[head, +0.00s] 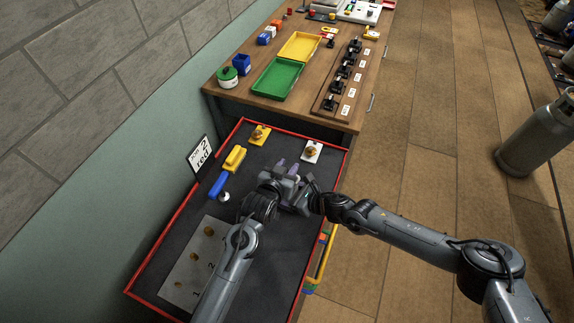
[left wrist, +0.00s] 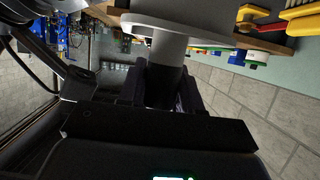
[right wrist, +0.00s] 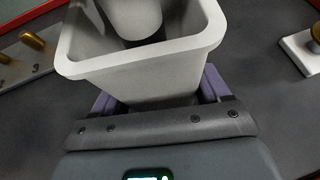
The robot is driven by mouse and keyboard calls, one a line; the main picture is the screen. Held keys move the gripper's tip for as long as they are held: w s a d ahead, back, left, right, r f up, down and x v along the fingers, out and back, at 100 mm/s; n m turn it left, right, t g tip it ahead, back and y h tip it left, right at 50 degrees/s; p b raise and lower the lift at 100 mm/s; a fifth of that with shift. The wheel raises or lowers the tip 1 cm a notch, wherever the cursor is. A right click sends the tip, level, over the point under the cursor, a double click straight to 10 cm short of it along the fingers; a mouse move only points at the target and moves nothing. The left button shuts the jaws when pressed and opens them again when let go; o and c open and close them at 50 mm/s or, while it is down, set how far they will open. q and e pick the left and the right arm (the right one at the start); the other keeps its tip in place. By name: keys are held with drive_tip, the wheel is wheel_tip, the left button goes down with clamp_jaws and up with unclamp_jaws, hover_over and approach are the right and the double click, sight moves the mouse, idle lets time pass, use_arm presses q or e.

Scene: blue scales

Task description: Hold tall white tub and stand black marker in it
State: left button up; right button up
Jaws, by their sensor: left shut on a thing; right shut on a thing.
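The white tub (right wrist: 150,78) is square-mouthed and fills the middle of the right wrist view. My right gripper (right wrist: 157,95) is shut on its wall, a finger at each side. A pale cylinder (right wrist: 133,14), which looks like the marker's barrel, is inside the tub's mouth. In the left wrist view my left gripper (left wrist: 160,90) is shut on the marker's dark part, and its pale grey barrel (left wrist: 168,48) reaches to the white tub (left wrist: 205,30). In the head view my left gripper (head: 284,178) is above the dark tray; tub and marker are hidden there. Whether the marker touches the tub's floor cannot be told.
The red-rimmed dark tray (head: 170,222) holds a numbered grey board (head: 195,262), a blue block (head: 218,186), yellow blocks (head: 235,158) and a white block (head: 312,151). A wooden bench with a green tray (head: 278,78) stands behind. A gas cylinder (head: 535,140) is at right.

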use_arm(q)
drive_tip(key=shift+f, duration=0.25)
use_arm(e)
drive_tip(key=shift+f, duration=0.1)
use_arm(q)
drive_tip(key=o, duration=1.1)
drive_tip(key=shift+r, duration=0.1)
wheel_tip(320, 180, up, 10)
use_arm(e)
drive_tip(key=o, duration=0.8)
